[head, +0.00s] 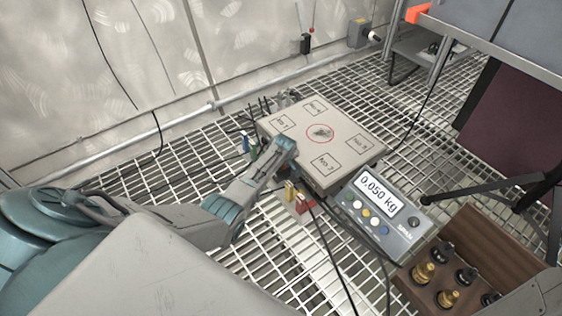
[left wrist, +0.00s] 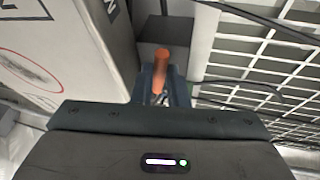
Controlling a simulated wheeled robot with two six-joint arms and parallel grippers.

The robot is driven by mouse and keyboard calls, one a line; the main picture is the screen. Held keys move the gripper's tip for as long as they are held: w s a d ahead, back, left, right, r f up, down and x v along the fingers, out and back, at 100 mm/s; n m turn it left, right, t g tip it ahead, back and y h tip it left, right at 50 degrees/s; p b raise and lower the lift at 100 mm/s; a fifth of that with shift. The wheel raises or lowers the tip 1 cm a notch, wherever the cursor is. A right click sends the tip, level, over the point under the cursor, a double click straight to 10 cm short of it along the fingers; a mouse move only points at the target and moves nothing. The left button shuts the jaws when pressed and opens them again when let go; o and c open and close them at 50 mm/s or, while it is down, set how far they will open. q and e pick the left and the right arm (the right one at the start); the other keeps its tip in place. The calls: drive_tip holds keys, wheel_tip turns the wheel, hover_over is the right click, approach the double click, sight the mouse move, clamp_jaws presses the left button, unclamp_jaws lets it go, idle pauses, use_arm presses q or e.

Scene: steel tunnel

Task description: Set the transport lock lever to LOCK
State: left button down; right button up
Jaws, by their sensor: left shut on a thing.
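The transport lock lever (left wrist: 161,62) shows in the left wrist view as an orange handle beside a dark box at the platform's side. My left gripper (left wrist: 160,90) is shut on this handle, with a finger on each side. In the head view my left gripper (head: 286,147) is at the left edge of the pale scale platform (head: 345,135), and the lever is hidden there. No LOCK marking can be read in either view, so the lever's setting cannot be told. My right gripper is not in view.
A scale display (head: 380,213) reads 0.050 kg. A wooden box (head: 480,235) holds several brass and black weights. Yellow (head: 290,190) and red (head: 303,205) parts stand near the platform's front corner. Cables cross the grating floor (head: 180,180). A wall pipe runs behind.

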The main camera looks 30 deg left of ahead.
use_arm(q)
drive_tip(key=shift+w+d+n+y, duration=0.15)
drive_tip(key=shift+w+n+y, duration=0.2)
drive_tip(key=shift+n, duration=0.55)
drive_tip(key=shift+g, duration=0.3)
drive_tip(key=c, duration=1.4)
unclamp_jaws()
drive_tip(key=shift+c, duration=0.2)
drive_tip(key=shift+r, duration=0.1)
